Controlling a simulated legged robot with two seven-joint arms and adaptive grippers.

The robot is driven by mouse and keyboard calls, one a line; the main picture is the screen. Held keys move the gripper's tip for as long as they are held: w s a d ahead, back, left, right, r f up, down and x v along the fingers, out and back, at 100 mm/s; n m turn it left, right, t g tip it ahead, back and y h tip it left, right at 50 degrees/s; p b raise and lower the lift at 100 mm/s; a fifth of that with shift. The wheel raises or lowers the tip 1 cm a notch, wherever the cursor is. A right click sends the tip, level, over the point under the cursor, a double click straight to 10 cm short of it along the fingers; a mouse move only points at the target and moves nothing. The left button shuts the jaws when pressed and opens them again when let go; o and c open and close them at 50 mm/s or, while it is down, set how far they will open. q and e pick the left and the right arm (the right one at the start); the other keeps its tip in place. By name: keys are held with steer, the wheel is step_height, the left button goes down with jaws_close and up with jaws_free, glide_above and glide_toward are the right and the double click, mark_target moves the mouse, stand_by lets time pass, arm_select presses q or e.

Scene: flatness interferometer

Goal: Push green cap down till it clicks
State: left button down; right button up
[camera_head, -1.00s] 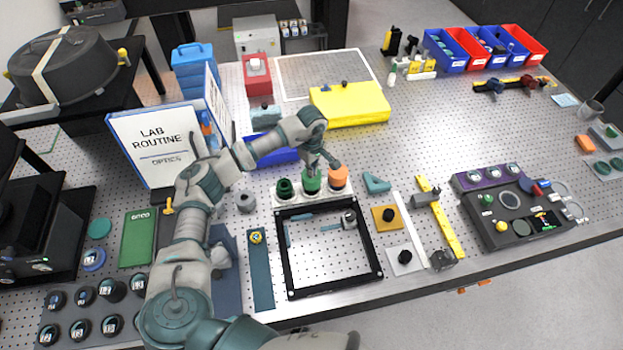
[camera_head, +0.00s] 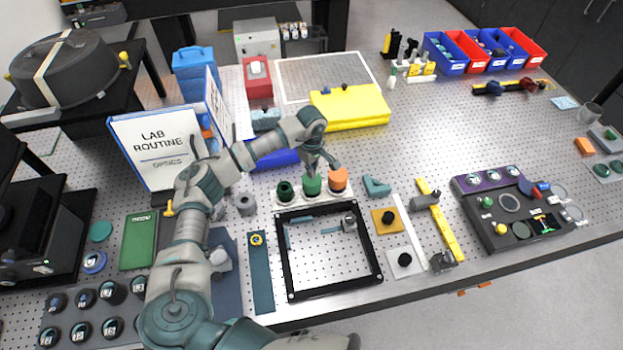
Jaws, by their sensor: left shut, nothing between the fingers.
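Three caps stand in a row on a white base (camera_head: 321,199) behind a black square frame. The green cap (camera_head: 312,187) is in the middle, a dark green one (camera_head: 285,191) is on its left, and an orange one (camera_head: 338,180) is on its right. My left gripper (camera_head: 318,169) is shut and points down just above the green cap. Its fingertips are at or very near the cap's top; I cannot tell if they touch. My right gripper is not in view.
The black frame (camera_head: 376,262) lies in front of the caps. A yellow block (camera_head: 350,108) and a blue tray (camera_head: 278,160) lie behind them. A teal bracket (camera_head: 376,186) is to the right. An upright lab binder (camera_head: 155,145) stands left of my arm.

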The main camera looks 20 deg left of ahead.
arm_select(q)
step_height(320, 180, up, 6)
steer(key=p, duration=0.3)
steer(key=shift+r, duration=0.2)
steer(key=shift+f, duration=0.1)
